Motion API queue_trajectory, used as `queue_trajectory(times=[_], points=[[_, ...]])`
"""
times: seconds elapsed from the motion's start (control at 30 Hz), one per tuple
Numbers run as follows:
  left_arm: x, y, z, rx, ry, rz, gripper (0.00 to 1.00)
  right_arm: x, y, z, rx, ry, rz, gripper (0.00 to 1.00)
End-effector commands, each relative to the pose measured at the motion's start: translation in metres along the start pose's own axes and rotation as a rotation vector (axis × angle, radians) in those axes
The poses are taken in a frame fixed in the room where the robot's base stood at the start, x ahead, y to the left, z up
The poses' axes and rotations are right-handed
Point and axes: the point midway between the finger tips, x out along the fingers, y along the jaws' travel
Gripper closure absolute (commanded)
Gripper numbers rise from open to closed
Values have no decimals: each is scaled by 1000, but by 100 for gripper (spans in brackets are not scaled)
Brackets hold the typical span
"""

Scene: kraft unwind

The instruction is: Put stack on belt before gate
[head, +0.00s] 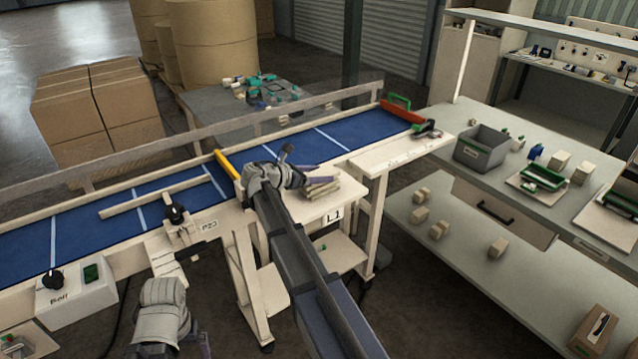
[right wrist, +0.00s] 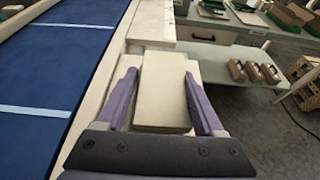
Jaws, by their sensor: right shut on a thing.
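The stack (head: 325,189) is several pale, flat pieces at the small side table (head: 338,208) marked L1. My right gripper (head: 314,177) is shut on it. In the right wrist view the stack (right wrist: 164,92) lies between the two purple fingers, its pale top face showing. I cannot tell whether it touches the table. The blue belt (head: 345,135) runs just behind it, and to its left in the right wrist view. A yellow gate bar (head: 228,165) crosses the belt left of my right gripper. My left gripper (head: 178,350) is at the bottom edge, its fingers mostly cut off.
A red-orange bar with a green handle (head: 401,112) stands at the belt's far right end. A pale rail (head: 160,195) lies along the belt left of the gate. A bench with a grey bin (head: 482,150) is at the right. The belt right of the gate looks clear.

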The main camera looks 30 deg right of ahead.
Motion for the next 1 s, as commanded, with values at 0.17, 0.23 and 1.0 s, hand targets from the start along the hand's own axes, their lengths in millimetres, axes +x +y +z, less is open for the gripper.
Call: queue_trajectory(times=[0.17,0.23,1.0], points=[[0,0,0,0,0,0,0,0,0,0,0,0,0,91],[0,0,0,0,0,0,0,0,0,0,0,-1,0,99],[-60,-6,4,0,0,0,0,-21,0,57,0,-1,0,100]])
